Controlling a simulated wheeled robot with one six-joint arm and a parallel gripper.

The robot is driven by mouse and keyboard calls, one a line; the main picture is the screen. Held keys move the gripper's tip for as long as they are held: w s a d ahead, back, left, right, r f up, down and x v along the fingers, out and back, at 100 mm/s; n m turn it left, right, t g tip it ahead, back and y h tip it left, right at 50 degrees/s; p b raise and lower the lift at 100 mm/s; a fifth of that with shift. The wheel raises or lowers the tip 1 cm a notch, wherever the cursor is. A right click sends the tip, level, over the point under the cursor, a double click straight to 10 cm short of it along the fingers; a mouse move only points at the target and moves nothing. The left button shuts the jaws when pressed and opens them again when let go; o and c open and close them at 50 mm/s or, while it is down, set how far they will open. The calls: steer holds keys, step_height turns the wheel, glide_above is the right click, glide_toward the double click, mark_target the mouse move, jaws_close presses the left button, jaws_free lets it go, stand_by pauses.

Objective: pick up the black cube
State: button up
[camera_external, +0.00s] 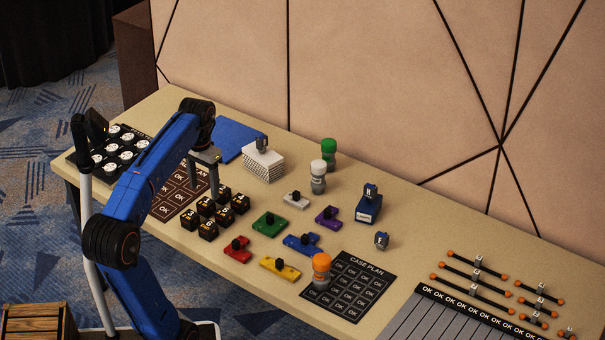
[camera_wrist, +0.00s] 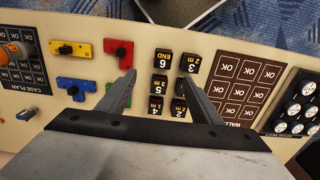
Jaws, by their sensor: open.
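Several black cubes with yellow-orange lettering (camera_external: 208,231) stand close together in a small grid on the beige table. They also show in the wrist view (camera_wrist: 162,61), between and beyond my fingers. My gripper (camera_external: 203,184) hangs above the table over the back-left side of the group, fingers pointing down. In the wrist view my gripper (camera_wrist: 157,77) is open with nothing held. The right finger partly hides cubes in the right column.
Coloured pieces with black knobs, such as a red one (camera_external: 236,249) and a green one (camera_external: 269,224), lie right of the cubes. A brown wall-plan board (camera_external: 166,208) lies to the left. An orange-capped bottle (camera_external: 321,268) stands on the case-plan board (camera_external: 357,299).

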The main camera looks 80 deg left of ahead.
glide_above(208, 225)
steer(key=f, duration=1.2)
steer(key=shift+d, duration=0.4)
steer(key=shift+a+f, duration=0.2)
steer(key=shift+f, duration=1.15)
steer(key=shift+a+f, duration=0.2)
steer(key=shift+f, duration=1.1)
steer(key=shift+c, duration=0.3)
steer(key=c, duration=1.1)
steer(key=shift+r, duration=0.15)
step_height(208, 225, up, 10)
steer(key=shift+f, duration=0.1)
